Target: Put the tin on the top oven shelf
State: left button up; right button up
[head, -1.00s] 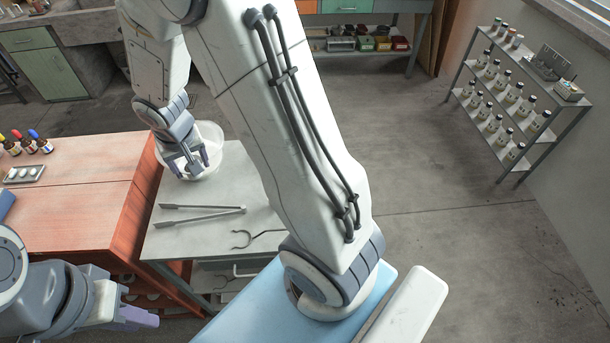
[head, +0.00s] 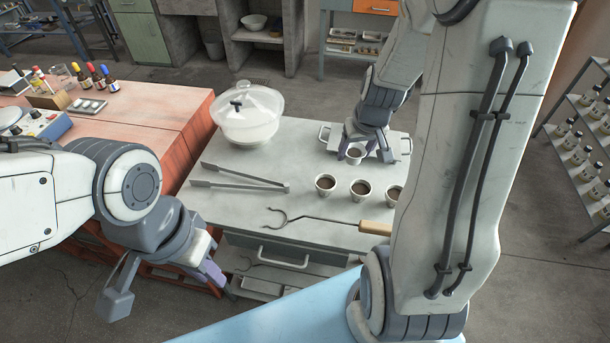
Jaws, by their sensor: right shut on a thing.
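A shallow grey tin (head: 398,151) with a pale handle at each end lies at the right rear of the grey table. My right gripper (head: 357,148) reaches down over it, with a small white cup of dark contents (head: 354,156) between its fingers. The cup is at the tin's front edge; whether it touches the tin is unclear. The gripper hides much of the tin. My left gripper (head: 168,286) is open and empty at the table's front left, beside the orange bench. A front with a bar handle (head: 283,263) is under the tabletop; I cannot tell if it is the oven.
Three similar cups (head: 360,188) stand in a row before the tin. Metal tongs (head: 238,180) and a wooden-handled fork tool (head: 320,219) lie on the grey table (head: 235,215). A clear lidded vessel (head: 248,120) stands at its rear left. Bottles (head: 96,76) stand on the orange bench.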

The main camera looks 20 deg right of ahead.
aim_at(309, 175)
jog(key=w+a+f, duration=0.4)
jog(key=w+a, duration=0.1)
jog(key=w+a+f, duration=0.2)
jog(key=a, duration=0.1)
jog(key=shift+w+a+f, duration=0.1)
jog(key=shift+w+f, duration=0.1)
jog(key=shift+f, duration=0.15)
notch_tip(309, 175, down, 4)
jog(key=b, duration=0.2)
jog(key=shift+b, duration=0.3)
jog(key=shift+r, duration=0.1)
jog(key=shift+f, duration=0.25)
jog(key=o, duration=1.3)
jog(key=shift+o, duration=0.2)
jog(key=shift+r, duration=0.1)
